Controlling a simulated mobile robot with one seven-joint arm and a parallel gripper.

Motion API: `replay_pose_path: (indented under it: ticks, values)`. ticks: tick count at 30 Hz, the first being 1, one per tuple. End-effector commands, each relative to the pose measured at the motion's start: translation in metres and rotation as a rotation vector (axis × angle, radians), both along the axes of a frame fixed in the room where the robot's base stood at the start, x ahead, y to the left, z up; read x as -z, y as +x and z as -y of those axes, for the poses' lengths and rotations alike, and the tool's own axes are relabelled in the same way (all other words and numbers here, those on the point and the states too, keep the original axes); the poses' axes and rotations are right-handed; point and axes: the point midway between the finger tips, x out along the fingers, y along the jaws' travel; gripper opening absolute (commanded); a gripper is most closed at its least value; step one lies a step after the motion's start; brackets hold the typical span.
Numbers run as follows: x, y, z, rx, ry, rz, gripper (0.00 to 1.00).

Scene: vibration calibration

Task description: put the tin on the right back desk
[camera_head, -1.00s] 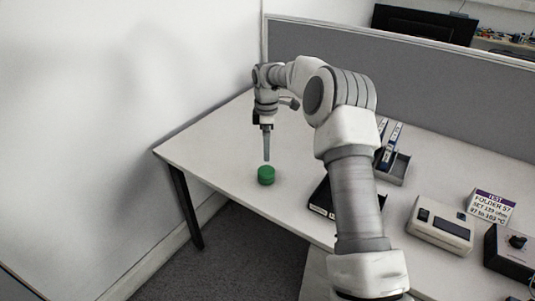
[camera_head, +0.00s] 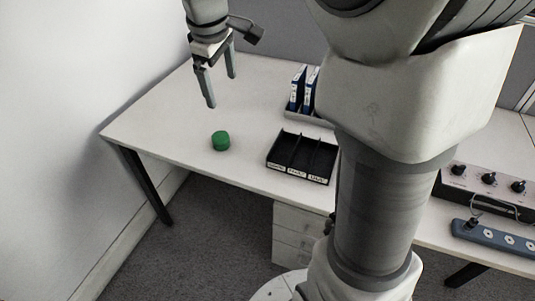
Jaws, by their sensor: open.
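A small green round tin (camera_head: 221,141) stands on the white desk (camera_head: 160,118), near its front left edge. My gripper (camera_head: 221,90) is above the desk, higher than the tin and a little behind it in the picture. Its two fingers point down and stand apart with nothing between them. The tin is clear of the fingers. Part of the desk to the right is hidden behind my arm.
A black compartment tray (camera_head: 302,158) with labels sits right of the tin. Blue binders (camera_head: 297,88) stand in a grey holder behind it. A control box (camera_head: 485,185) and a power strip (camera_head: 495,238) lie at right. A drawer unit (camera_head: 300,235) is below.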

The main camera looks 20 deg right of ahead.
Motion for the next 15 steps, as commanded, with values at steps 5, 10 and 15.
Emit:
replay_pose_path:
  ticks: [5, 10, 15]
  values:
    - [-0.018, -0.052, 0.003, 0.145, 0.04, 0.071, 1.0]
    - [-0.024, -0.1, 0.005, 0.285, 0.098, 0.134, 1.0]
    - [-0.021, -0.147, 0.008, 0.427, 0.172, 0.196, 1.0]
